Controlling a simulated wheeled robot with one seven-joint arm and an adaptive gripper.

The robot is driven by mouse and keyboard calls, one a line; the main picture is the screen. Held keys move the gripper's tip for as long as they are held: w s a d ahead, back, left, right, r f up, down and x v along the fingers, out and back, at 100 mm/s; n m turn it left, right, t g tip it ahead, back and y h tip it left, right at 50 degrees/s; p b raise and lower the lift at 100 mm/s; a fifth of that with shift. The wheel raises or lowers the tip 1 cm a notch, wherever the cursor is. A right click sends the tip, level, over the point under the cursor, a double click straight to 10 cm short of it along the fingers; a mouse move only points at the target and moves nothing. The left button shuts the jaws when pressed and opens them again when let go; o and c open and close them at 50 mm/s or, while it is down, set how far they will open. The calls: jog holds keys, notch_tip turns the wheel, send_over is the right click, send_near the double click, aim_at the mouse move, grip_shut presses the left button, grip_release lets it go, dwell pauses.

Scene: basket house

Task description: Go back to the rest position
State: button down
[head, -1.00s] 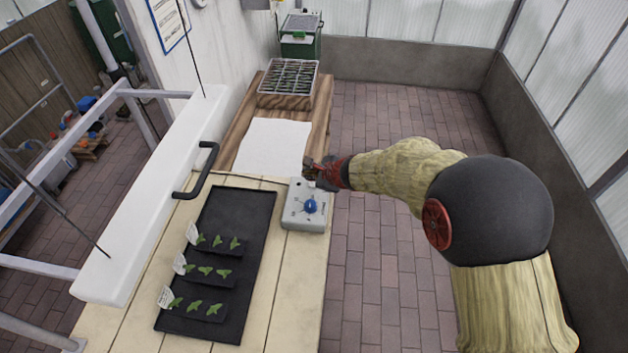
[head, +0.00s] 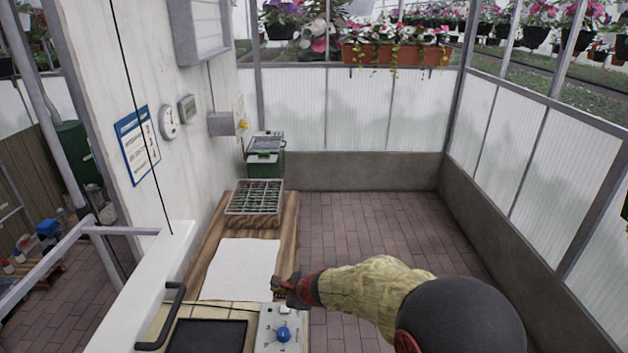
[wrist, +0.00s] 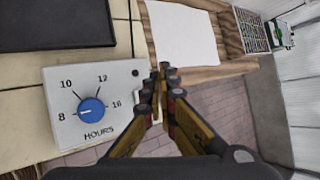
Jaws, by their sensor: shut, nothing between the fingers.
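My gripper (head: 278,287) is shut and empty. In the head view it hangs near the right edge of the bench, just above and beside the grey timer box (head: 266,335). In the wrist view my fingers (wrist: 160,75) are together, to the right of the timer box (wrist: 95,105). The box has a blue knob (wrist: 91,108) with marks 8, 10, 12 and 16 over the word HOURS; its white pointer is towards 8.
A black tray (head: 205,338) lies left of the timer box. A white beam with a dark handle (head: 160,315) borders the left. The brick floor (head: 365,225) on the right is clear.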

jog(key=s+n+g, duration=0.1)
jog(key=s+n, duration=0.1)
jog(key=s+f+n+g, duration=0.1)
jog(key=s, duration=0.2)
jog(key=s+a+f+n, duration=0.1)
jog(key=s+n, duration=0.1)
jog(key=shift+s+n+g+y, duration=0.3)
jog(key=shift+g, duration=0.1)
jog(key=s+d+r+n+g+h, duration=0.1)
jog(key=s+d+r+n, duration=0.4)
jog(key=s+d, duration=0.25)
jog(key=s+d+r+n+g+h, duration=0.2)
jog(key=s+d+r+n, duration=0.3)
jog(key=s+d, duration=0.3)
jog(key=s+d+r+n+t+h, duration=0.1)
jog(key=s+d+r+t+h, duration=0.1)
jog(key=s+d+r, duration=0.3)
jog(key=s+d+r+n+t+h, duration=0.1)
jog(key=s+d+r, duration=0.5)
jog(key=d, duration=0.7)
notch_tip(320, 180, up, 2)
jog(key=shift+r+t+h, duration=0.1)
jog(key=shift+t+h, duration=0.5)
jog(key=shift+t, duration=0.3)
jog(key=shift+s+a, duration=0.1)
